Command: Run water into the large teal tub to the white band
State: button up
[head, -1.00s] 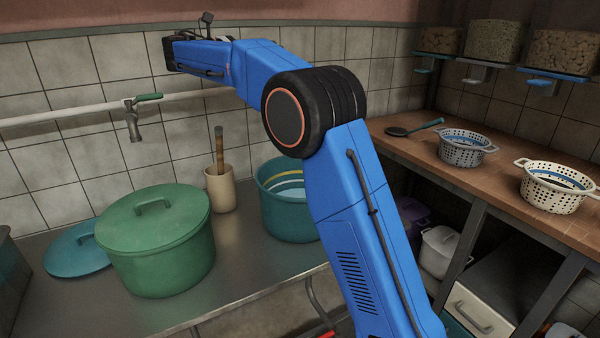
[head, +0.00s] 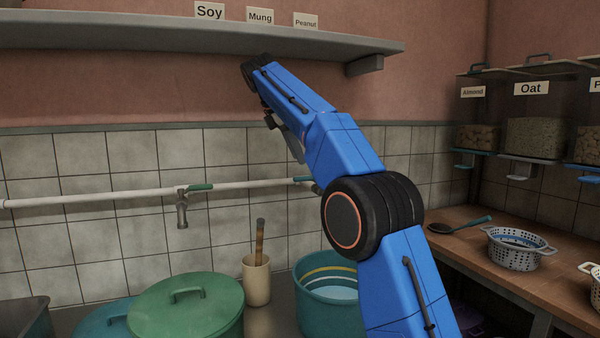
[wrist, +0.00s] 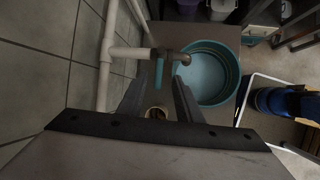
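The large teal tub (head: 312,315) stands on the counter, partly behind my arm. Its inner wall has a yellow band and a white band, with a pale blue, water-like surface below them. It also shows in the wrist view (wrist: 234,92). A tap (wrist: 176,57) with a green handle (wrist: 158,74) reaches over the tub's near side there; in the head view its handle (head: 304,179) lies along the pipe. I cannot make out a stream. My gripper (wrist: 160,88) is open, its fingers apart and empty, above the tap handle and facing down.
Another tap (head: 182,212) with a green handle hangs left on the white pipe (head: 110,194). A lidded green pot (head: 190,310) and a beige holder (head: 257,282) with a wooden-handled tool stand left of the tub. A grey shelf (head: 190,38) overhangs the wall above.

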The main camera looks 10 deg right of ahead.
aim_at(307, 178)
jog(key=shift+y, duration=0.5)
jog(key=shift+a+x, duration=0.2)
jog(key=shift+x, duration=1.45)
jog(key=shift+a+x, duration=0.2)
jog(key=shift+x, duration=1.45)
jog(key=shift+s+f, duration=0.1)
grip_shut()
